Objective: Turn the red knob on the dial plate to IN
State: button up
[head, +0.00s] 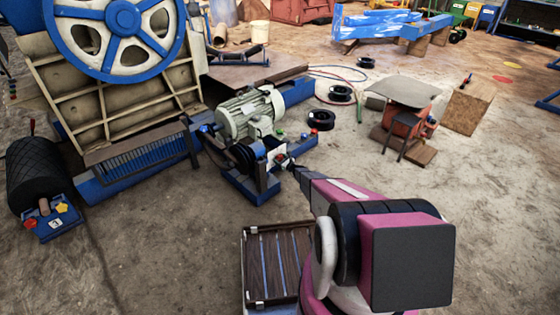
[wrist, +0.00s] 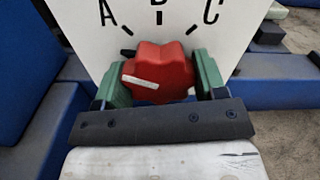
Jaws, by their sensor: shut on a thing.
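The red knob (wrist: 160,70) is a lobed knob in front of the white dial plate (wrist: 95,40) in the wrist view. Its white pointer bar aims left and slightly up. The plate shows the letters A and C and a cut-off middle letter, with black tick marks; no IN is visible. My gripper (wrist: 162,76) is shut on the knob, with one green finger on its left side and one on its right. In the head view the dial plate (head: 276,155) is small and the knob is hard to make out behind my arm's end.
A grey motor (head: 249,113) stands behind the plate on a blue frame. The jaw crusher with its blue wheel (head: 118,35) is at upper left. A slatted dark tray (head: 277,262) is in front, left of my arm. Open floor lies to the right.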

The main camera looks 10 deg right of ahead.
jog(key=n, duration=1.1)
jog(key=shift+n, duration=2.1)
jog(key=o, duration=0.9)
jog(key=v, duration=1.1)
jog(key=shift+a, duration=0.1)
